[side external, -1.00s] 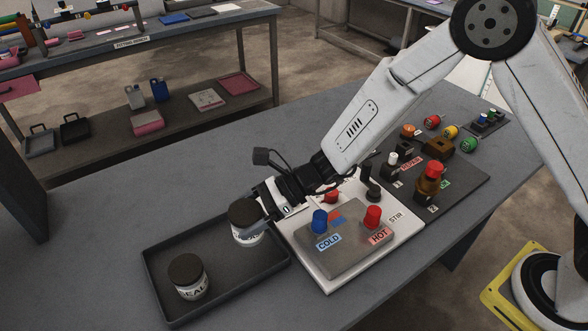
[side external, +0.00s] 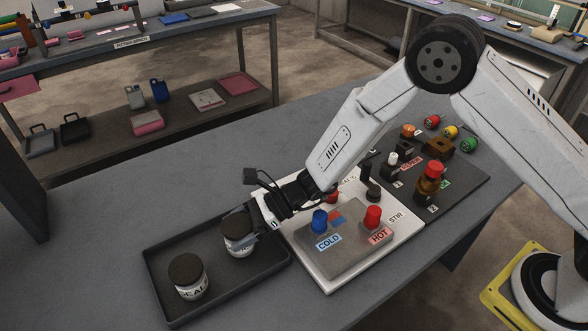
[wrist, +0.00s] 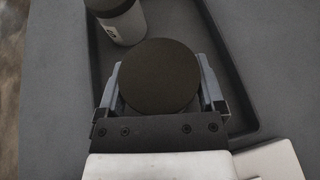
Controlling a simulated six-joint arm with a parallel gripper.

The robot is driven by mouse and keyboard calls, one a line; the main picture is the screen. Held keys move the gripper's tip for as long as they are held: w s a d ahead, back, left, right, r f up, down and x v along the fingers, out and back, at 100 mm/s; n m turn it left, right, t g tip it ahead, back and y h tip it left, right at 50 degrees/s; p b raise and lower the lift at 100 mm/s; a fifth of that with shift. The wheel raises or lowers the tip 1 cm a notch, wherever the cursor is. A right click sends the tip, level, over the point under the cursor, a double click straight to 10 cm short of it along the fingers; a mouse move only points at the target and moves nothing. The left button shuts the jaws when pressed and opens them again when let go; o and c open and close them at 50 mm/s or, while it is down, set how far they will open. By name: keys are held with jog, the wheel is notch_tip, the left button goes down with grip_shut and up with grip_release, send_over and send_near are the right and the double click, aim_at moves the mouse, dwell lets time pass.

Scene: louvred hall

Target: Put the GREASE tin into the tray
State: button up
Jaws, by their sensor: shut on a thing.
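My gripper (side external: 256,228) is shut on a white tin with a dark brown lid (side external: 238,233), over the right part of the dark tray (side external: 158,271). The held tin is upright and low; I cannot tell whether it touches the tray floor. Its label is mostly hidden by the gripper. In the wrist view its round lid (wrist: 159,77) sits between the two fingers (wrist: 160,95). A second, similar tin (side external: 188,278), its label partly readable as "SEAL", stands in the tray's left part. It also shows at the top of the wrist view (wrist: 122,24).
A white board with a grey panel (side external: 343,245), marked COLD and HOT with blue and red knobs, stands right of the tray. Behind it is a dark board (side external: 462,182) with several coloured parts. The bench is clear behind the tray.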

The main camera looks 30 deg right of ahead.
jog(key=shift+f, duration=0.3)
jog(key=shift+f, duration=0.1)
jog(key=o, duration=1.1)
jog(key=v, duration=1.2)
jog(key=shift+d, duration=0.1)
